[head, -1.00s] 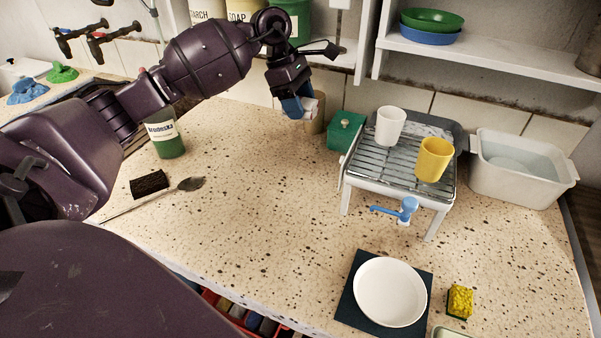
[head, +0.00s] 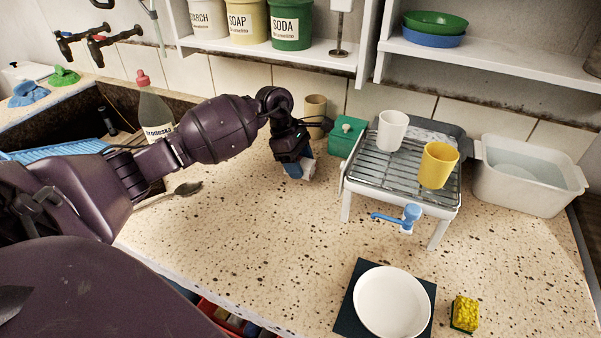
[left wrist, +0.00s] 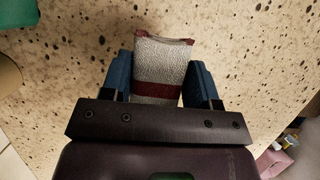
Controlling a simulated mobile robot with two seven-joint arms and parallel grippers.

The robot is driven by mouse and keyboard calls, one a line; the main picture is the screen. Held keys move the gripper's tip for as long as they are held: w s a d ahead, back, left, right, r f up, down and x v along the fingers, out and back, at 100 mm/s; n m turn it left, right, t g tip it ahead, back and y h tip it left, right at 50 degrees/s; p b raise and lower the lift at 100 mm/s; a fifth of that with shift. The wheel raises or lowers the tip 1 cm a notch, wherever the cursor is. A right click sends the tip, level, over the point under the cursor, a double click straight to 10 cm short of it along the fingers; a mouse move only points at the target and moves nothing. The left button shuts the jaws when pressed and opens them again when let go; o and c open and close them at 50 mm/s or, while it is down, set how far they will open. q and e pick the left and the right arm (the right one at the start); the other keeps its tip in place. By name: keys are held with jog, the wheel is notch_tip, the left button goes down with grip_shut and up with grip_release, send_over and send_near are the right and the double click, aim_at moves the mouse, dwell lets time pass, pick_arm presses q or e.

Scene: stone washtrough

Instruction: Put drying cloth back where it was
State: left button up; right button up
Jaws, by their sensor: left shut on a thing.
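My left gripper (head: 299,170) is shut on the drying cloth (head: 308,171), over the counter left of the drying rack. In the left wrist view the cloth (left wrist: 160,62) is a folded pale grey bundle with dark red stripes, between the blue fingers of the left gripper (left wrist: 162,80). I cannot tell whether the cloth touches the counter. The drying rack (head: 350,187) is a white stand with a metal grid. My right gripper is not in view.
A green box (head: 346,138) and a tan cylinder (head: 315,108) stand just behind the gripper. A white cup (head: 392,132) and a yellow cup (head: 438,166) stand on the rack. A plate (head: 391,302) lies in front. The speckled counter (head: 250,230) is clear at centre.

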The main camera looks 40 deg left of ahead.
pick_arm(q)
notch_tip(320, 180, down, 3)
jog(key=shift+r, duration=0.1)
jog(key=shift+f, duration=0.3)
jog(key=shift+r, duration=0.1)
jog(key=shift+f, duration=0.2)
jog(key=o, duration=0.9)
